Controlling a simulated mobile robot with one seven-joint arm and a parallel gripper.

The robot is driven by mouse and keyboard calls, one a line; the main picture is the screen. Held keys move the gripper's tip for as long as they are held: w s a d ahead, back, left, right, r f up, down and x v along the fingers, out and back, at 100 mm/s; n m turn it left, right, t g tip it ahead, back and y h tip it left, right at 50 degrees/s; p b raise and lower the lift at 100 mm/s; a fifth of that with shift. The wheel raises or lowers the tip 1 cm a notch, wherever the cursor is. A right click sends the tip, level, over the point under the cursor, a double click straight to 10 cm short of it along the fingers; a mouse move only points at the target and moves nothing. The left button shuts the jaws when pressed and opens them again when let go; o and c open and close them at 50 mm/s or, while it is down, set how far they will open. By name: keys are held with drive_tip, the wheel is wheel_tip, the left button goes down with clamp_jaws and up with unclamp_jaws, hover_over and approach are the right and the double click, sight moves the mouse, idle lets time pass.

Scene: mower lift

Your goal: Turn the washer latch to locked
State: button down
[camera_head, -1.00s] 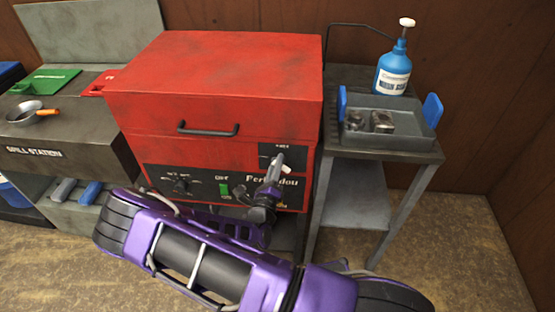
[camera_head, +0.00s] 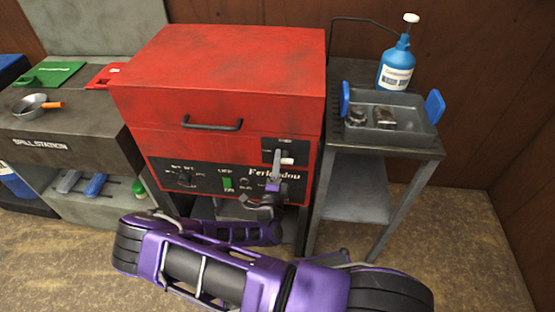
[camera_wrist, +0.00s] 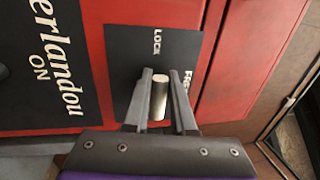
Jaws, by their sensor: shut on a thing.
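The red washer (camera_head: 230,75) has a front panel with a small black latch plate (camera_head: 268,144) at its right end. In the wrist view the plate (camera_wrist: 125,62) carries the words LOCK and FREE, the latter partly hidden by a finger. The latch handle shows as a pale stub (camera_head: 287,161) beside my fingers. In the wrist view the handle (camera_wrist: 158,100) is a metal cylinder between the two fingers. My gripper (camera_wrist: 164,92) is shut on it. The latch's pivot is hidden, so its exact setting is unclear.
A grey cart (camera_head: 352,185) stands at the right with a blue-handled tray (camera_head: 400,138) and a blue bottle (camera_head: 396,68). A grill station (camera_head: 60,150) with a pan (camera_head: 30,104) stands at the left. Bare floor (camera_head: 465,230) lies at the right front.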

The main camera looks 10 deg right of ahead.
drive_tip(key=shift+d+f, duration=0.1)
idle(0.3)
drive_tip(key=c, duration=1)
unclamp_jaws()
drive_tip(key=v, duration=1.7)
drive_tip(key=shift+s+b, duration=0.25)
drive_tip(key=shift+b, duration=0.1)
